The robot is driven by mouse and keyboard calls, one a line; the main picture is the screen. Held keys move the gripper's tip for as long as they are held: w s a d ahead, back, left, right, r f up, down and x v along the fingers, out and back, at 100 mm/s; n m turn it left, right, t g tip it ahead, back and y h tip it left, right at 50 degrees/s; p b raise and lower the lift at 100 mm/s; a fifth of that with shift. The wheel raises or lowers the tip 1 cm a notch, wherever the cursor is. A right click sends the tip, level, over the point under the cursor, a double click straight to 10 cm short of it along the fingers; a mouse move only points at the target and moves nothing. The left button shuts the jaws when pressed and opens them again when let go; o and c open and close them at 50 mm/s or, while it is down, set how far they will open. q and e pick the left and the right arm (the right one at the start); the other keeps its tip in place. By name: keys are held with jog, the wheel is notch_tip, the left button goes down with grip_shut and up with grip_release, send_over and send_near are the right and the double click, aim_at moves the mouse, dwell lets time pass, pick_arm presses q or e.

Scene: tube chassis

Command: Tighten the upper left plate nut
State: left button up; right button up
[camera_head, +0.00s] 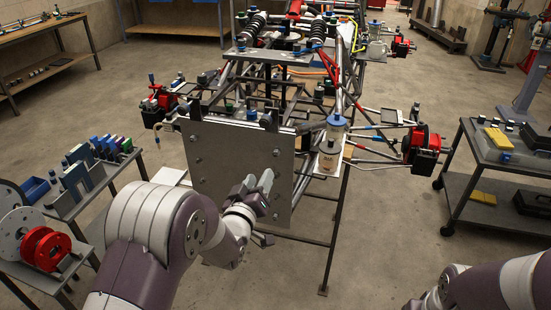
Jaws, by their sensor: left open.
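A grey square plate (232,150) stands upright at the near end of the tube chassis (335,210). Small dark nuts sit near its corners. The upper left plate nut (193,138) shows near the plate's left edge, with nothing over it. My left gripper (266,184) is in front of the plate's lower right part, to the right of and below that nut. Its fingers are apart and I see nothing between them. Whether it touches the plate is hard to tell. My right arm shows at the lower right, but its gripper is out of sight.
A cart with bottles and blue bins (36,190) and red and white reels (45,248) stands at the left. A dark cart (490,185) with yellow boxes stands at the right. Red wheel hubs (420,145) stick out from the chassis sides. The floor between is clear.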

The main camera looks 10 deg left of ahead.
aim_at(275, 153)
pick_arm(q)
jog(key=w, duration=1)
jog(key=shift+w+d+p, duration=0.1)
jog(key=shift+d+p, duration=0.25)
jog(key=shift+d, duration=0.05)
jog(key=shift+w+d, duration=0.15)
grip_shut()
